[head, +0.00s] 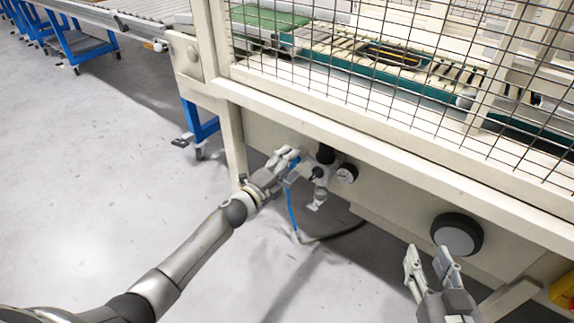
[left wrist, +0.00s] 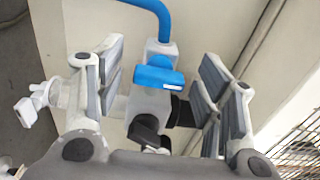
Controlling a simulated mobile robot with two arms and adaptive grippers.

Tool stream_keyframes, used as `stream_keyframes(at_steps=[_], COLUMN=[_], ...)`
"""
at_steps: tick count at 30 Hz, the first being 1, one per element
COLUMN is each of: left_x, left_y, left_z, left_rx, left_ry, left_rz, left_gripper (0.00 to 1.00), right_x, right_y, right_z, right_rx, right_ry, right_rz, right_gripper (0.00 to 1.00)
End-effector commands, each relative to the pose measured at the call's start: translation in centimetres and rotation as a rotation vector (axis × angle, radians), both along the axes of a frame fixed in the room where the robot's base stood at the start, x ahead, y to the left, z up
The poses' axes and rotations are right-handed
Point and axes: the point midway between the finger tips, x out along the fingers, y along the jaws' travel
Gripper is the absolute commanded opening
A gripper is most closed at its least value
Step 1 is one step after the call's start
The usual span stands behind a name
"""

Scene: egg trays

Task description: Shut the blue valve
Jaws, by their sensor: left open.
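The blue valve handle (left wrist: 157,77) sits on a grey fitting (left wrist: 150,107), with a blue hose (left wrist: 150,8) rising behind it in the left wrist view. My left gripper (left wrist: 162,72) is open, its fingers on either side of the handle with gaps on both sides. In the head view, my left gripper (head: 284,160) is at the fittings under the machine's front beam and mostly hides the valve. My right gripper (head: 430,262) is at the lower right, fingers apart and empty, away from the valve.
A pressure gauge (head: 347,173) and a black regulator (head: 325,153) are just right of my left gripper. A large round black-rimmed knob (head: 457,235) is on the panel near my right gripper. A wire mesh guard (head: 400,80) stands above the beam.

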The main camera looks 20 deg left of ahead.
Motion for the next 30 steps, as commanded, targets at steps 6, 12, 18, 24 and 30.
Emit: stream_keyframes(at_steps=[6, 12, 18, 24, 30], left_x=[-1.3, -4.7, -8.2, -10.5, -11.3], left_y=[0.5, 1.7, 3.0, 3.8, 4.1], left_z=[-0.1, -0.2, -0.2, -0.1, 0.0], left_rx=[0.003, 0.001, 0.001, 0.000, 0.000], left_ry=[0.001, 0.003, 0.003, 0.002, 0.001], left_rz=[-0.001, -0.001, 0.001, 0.000, 0.001], left_gripper=[0.62, 0.62, 0.62, 0.62, 0.62], right_x=[0.0, 0.0, 0.0, 0.0, 0.0], right_y=[0.0, 0.0, 0.0, 0.0, 0.0], right_z=[0.0, 0.0, 0.0, 0.0, 0.0], right_rx=[0.000, 0.000, 0.000, 0.000, 0.000], right_ry=[-0.001, 0.000, 0.000, 0.001, 0.001], right_rz=[0.001, 0.001, 0.001, 0.001, 0.000], right_gripper=[0.40, 0.40, 0.40, 0.40, 0.40])
